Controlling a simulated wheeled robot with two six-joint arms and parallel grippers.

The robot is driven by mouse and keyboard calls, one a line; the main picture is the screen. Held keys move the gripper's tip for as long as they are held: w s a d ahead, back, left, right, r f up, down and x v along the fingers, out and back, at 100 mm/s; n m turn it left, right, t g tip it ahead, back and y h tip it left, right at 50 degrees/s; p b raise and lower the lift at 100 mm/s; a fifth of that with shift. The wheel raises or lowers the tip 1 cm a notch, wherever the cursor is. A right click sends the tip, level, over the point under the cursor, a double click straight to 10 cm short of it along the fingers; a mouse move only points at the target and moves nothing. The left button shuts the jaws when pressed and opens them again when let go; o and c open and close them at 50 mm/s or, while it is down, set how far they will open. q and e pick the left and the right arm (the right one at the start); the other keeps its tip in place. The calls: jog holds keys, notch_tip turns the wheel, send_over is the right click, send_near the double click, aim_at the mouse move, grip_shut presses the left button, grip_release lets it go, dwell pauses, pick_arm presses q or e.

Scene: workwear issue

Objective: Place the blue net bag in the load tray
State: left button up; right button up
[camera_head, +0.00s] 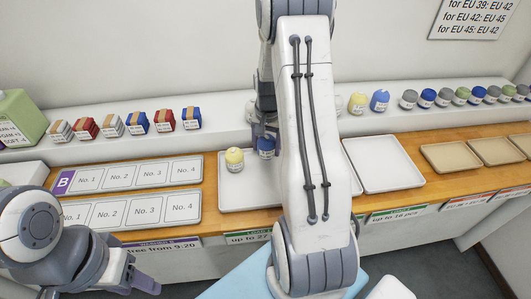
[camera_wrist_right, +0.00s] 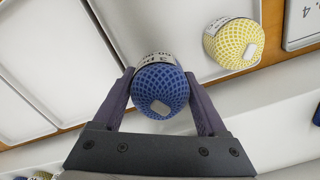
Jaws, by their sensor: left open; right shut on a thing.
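The blue net bag (camera_wrist_right: 160,90) is a round blue mesh bundle with a white label band. My right gripper (camera_wrist_right: 158,84) is shut on it, one finger on each side. In the head view the blue net bag (camera_head: 266,147) shows low beside my right arm, over the back part of a white tray (camera_head: 235,203). I cannot tell whether it touches the tray. A yellow net bag (camera_head: 234,158) stands in that tray, left of the blue one and apart from it. My left gripper (camera_head: 142,284) is open and empty at the lower left. My right arm hides part of the tray.
Another white tray (camera_head: 384,165) and tan trays (camera_head: 450,157) to the right are empty. Numbered boards (camera_head: 130,176) lie on the left. Strapped bundles (camera_head: 137,123) and a row of net bags (camera_head: 462,95) stand on the back ledge. A green container (camera_head: 20,118) stands far left.

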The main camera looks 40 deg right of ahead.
aim_at(266, 155)
notch_tip(266, 155, down, 4)
jog(key=shift+w+a+r+p, duration=0.1)
jog(key=shift+p, duration=0.3)
jog(key=shift+f, duration=0.2)
jog(key=o, duration=1.3)
jog(key=shift+f, duration=0.15)
